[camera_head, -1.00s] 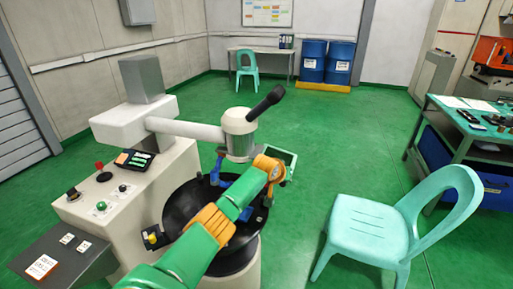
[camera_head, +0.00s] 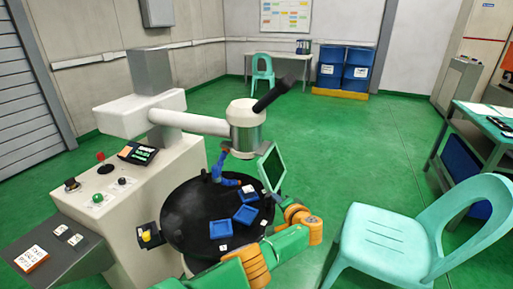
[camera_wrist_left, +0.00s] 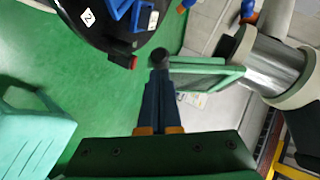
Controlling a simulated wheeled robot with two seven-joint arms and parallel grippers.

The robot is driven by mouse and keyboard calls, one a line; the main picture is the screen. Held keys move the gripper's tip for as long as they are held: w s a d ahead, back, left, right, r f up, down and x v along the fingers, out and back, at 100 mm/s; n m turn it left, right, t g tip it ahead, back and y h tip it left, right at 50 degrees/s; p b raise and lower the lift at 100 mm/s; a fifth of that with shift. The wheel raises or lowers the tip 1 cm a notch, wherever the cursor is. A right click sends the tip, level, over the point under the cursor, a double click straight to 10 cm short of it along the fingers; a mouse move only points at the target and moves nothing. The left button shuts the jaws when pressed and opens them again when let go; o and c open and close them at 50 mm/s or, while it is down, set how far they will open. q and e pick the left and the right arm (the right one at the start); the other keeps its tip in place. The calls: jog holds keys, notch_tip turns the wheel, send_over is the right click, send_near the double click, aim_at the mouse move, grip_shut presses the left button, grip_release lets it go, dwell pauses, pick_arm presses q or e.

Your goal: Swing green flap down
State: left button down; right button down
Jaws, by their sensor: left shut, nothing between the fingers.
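The green flap (camera_head: 271,167) is a flat panel with a pale green rim, standing steeply tilted beside the machine head, at the right edge of the round black table. In the left wrist view the flap (camera_wrist_left: 208,74) shows nearly edge-on, right of my fingertips. My left gripper (camera_wrist_left: 160,62) is shut and empty, its dark fingers together. The fingertips are at the near end of the flap; I cannot tell whether they touch it. In the head view my left arm reaches in from below, and its wrist is just right of and below the flap. My right gripper is not in view.
The black round table (camera_head: 178,222) holds blue blocks (camera_head: 246,214). The grey machine head (camera_head: 245,130) with a black handle stands above it. A mint chair (camera_head: 385,235) stands close on the right. Green floor is open behind.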

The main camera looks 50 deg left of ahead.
pick_arm(q)
jog(key=shift+s+a+f+m+y+b, duration=0.4)
jog(key=shift+a+y+b, duration=0.2)
jog(key=shift+b, duration=0.4)
jog(key=shift+s+a+f+m+y+b, duration=0.3)
jog(key=shift+a+f+m+y+b, duration=0.25)
jog(key=shift+b, duration=0.4)
jog(key=shift+s+a+f+m+y+b, duration=0.35)
jog(key=shift+a+y+b, duration=0.2)
jog(key=shift+a+b, duration=0.35)
jog(key=shift+d+r, duration=0.1)
